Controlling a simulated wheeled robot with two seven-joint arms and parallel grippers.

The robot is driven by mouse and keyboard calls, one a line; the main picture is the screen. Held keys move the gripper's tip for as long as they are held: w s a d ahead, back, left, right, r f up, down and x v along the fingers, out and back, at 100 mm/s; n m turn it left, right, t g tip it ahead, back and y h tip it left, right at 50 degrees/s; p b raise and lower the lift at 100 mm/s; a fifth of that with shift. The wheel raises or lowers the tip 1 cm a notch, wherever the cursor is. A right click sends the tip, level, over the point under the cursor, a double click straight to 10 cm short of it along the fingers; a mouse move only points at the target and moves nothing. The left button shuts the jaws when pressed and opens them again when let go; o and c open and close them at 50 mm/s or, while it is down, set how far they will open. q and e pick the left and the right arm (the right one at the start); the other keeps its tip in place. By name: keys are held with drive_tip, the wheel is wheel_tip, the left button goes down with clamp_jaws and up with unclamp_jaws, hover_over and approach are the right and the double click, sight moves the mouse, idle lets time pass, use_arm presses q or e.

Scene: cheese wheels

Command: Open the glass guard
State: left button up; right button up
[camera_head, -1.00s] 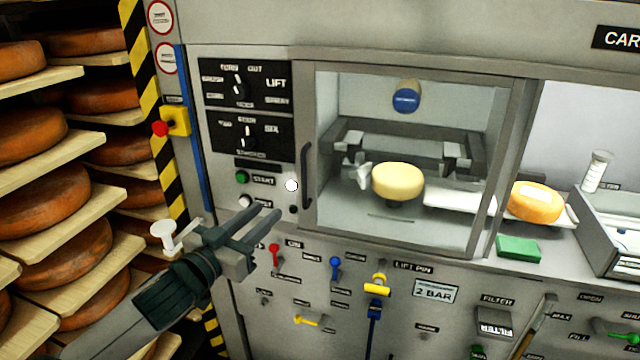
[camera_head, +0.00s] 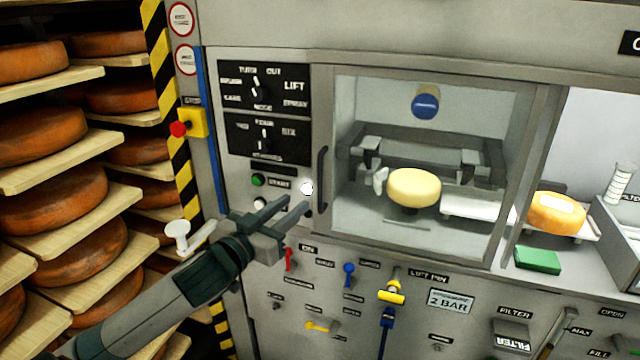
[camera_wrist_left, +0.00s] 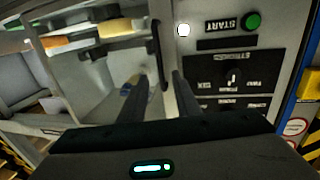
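The glass guard (camera_head: 440,235) is a framed transparent pane across the front of the machine's chamber, and it looks shut. Its dark vertical handle (camera_head: 322,178) is on the guard's left edge. My left gripper (camera_head: 296,205) is open and empty, just left of and below the handle in the head view. In the left wrist view, the handle (camera_wrist_left: 159,55) shows beyond and between the two spread fingers (camera_wrist_left: 158,95). I cannot tell how far in front of the handle the fingers are. My right gripper is not in view.
Behind the glass are a pale cheese wheel (camera_head: 414,188) and a blue-faced cylinder (camera_head: 425,105). Left of the handle are dark dial panels (camera_head: 268,140) and a green start button (camera_head: 258,180). Levers and valves fill the lower panel. A cheese rack (camera_head: 60,190) stands at the left.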

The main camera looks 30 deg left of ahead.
use_arm(q)
drive_tip(key=p, duration=0.3)
hover_over(320, 208)
drive_tip(key=shift+w+a, duration=0.2)
drive_tip(key=shift+w, duration=0.1)
clamp_jaws()
